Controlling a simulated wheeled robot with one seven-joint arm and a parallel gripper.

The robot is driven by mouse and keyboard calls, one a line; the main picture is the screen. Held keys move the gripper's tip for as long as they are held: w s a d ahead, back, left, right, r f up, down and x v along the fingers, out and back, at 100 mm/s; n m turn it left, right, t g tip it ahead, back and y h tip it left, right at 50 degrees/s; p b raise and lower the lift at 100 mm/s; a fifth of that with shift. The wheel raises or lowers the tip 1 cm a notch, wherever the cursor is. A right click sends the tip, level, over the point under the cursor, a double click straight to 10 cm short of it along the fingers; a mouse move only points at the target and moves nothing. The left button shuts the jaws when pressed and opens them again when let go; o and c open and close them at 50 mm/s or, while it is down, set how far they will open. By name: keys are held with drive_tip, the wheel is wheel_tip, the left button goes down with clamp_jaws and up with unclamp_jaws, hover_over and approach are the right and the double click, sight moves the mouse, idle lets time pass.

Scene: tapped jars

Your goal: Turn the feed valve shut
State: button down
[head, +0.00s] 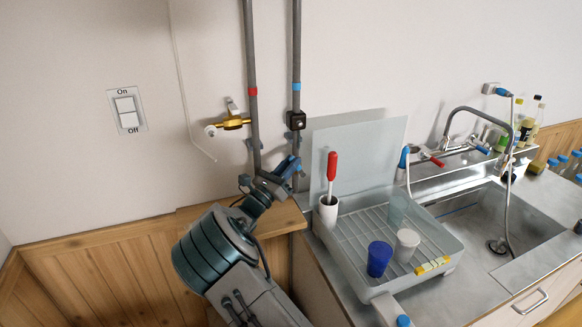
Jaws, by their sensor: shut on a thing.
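Two grey pipes run down the wall. The left pipe (251,60) has a red band, and the right pipe (297,50) has a blue band. A brass valve (236,123) with a pale upright lever sits left of the red-banded pipe. A black fitting (297,120) sits on the blue-banded pipe. My gripper (287,168) is low in front of the pipes, shut on a small blue part, which looks like a handle. The jaws mostly hide this part, and I cannot tell which pipe it belongs to. No label names the feed valve.
A wall switch (127,110) marked On and Off is at left. A sink (510,225) lies beyond.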

idle(0.4)
drive_tip(key=c, duration=1.4)
unclamp_jaws()
drive_tip(key=s+a+f+b, duration=0.1)
drive_tip(key=s+a+b, duration=0.2)
drive_tip(key=s+a, duration=0.6)
drive_tip(key=shift+s+a+f, duration=0.25)
drive_tip(key=shift+s+a, duration=0.15)
drive_tip(key=shift+s, duration=0.65)
